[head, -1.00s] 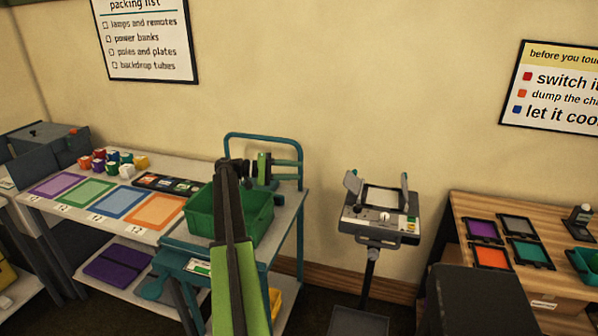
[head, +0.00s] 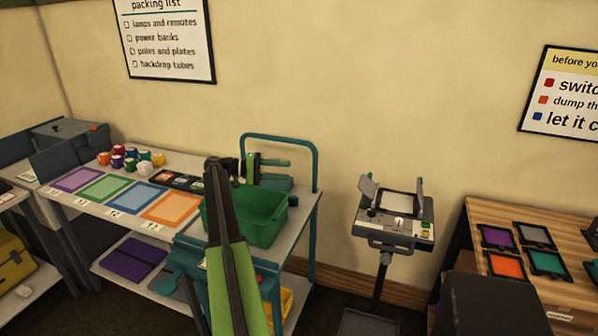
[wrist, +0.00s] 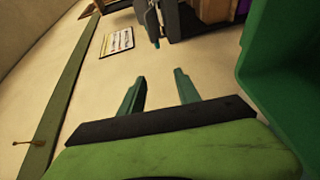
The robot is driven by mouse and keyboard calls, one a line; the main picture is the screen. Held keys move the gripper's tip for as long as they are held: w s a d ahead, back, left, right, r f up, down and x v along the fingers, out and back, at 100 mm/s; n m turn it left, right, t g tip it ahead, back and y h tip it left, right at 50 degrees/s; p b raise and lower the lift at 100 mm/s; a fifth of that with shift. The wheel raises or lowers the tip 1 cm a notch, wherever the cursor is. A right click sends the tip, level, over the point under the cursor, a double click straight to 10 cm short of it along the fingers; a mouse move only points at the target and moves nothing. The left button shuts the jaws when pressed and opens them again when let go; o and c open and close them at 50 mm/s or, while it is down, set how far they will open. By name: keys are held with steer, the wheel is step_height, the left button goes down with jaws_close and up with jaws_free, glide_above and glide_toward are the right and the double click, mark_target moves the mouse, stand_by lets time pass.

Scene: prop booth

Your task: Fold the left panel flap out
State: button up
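The light panel (head: 404,205) stands on a dark stand to the right of the cart, its pale face tilted up. Its left flap (head: 367,190) is raised along the left edge, and its right flap (head: 420,194) is also raised. My gripper (head: 289,171) is over the cart, left of the panel and apart from it, with teal fingers pointing right. In the wrist view the fingers (wrist: 158,92) are spread with nothing between them. A grey shape at the top of that view looks like part of the panel (wrist: 148,20); its flaps are not clear there.
A green bin (head: 262,222) sits on the cart below my gripper, and the cart's teal handle (head: 316,165) rises behind it. A wooden table (head: 480,237) with coloured plates stands right of the panel. The space between cart and panel is clear.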

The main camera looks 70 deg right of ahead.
steer(key=v, duration=0.9)
steer(key=shift+w+p, duration=0.2)
steer(key=shift+p, duration=0.2)
steer(key=shift+a, duration=0.1)
steer(key=shift+c, duration=0.2)
